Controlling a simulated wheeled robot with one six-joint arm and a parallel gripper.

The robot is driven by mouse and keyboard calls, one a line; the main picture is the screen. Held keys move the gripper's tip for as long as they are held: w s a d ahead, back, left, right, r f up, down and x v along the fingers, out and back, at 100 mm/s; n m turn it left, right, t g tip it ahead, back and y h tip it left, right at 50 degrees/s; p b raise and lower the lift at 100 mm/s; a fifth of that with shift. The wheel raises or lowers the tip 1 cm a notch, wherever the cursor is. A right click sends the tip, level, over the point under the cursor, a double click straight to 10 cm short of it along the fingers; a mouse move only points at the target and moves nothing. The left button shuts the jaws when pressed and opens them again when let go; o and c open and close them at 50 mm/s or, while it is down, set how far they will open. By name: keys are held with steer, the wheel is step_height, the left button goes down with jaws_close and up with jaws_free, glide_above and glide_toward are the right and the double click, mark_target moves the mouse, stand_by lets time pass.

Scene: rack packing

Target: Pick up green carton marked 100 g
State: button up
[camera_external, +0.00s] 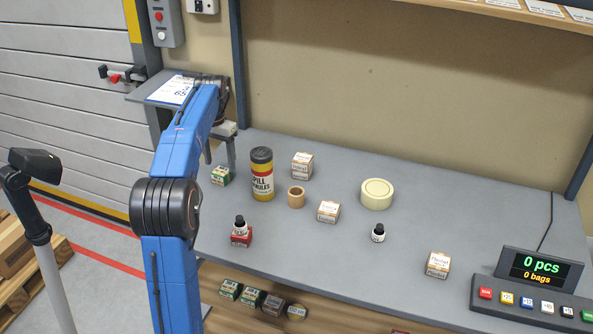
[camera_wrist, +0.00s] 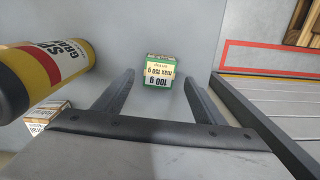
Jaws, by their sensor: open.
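The green carton (camera_external: 221,175) with a pale label stands on the grey bench near its left back end, left of the yellow and black canister. In the wrist view the green carton (camera_wrist: 158,72) shows its "100 g" marking and lies just beyond and between the two fingertips. My gripper (camera_wrist: 158,82) is open and empty, its fingers spread to either side of the carton's line. In the external view my gripper (camera_external: 218,150) is above and close to the carton, partly hidden by my own wrist.
The canister (camera_external: 262,175) stands close beside the carton; it also shows in the wrist view (camera_wrist: 45,75). The bench's left edge is near.

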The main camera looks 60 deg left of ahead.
mark_target(221, 171)
step_height(221, 171, down, 5)
steer(key=shift+d+r, duration=0.1)
stand_by(0.3)
steer(key=c, duration=1.2)
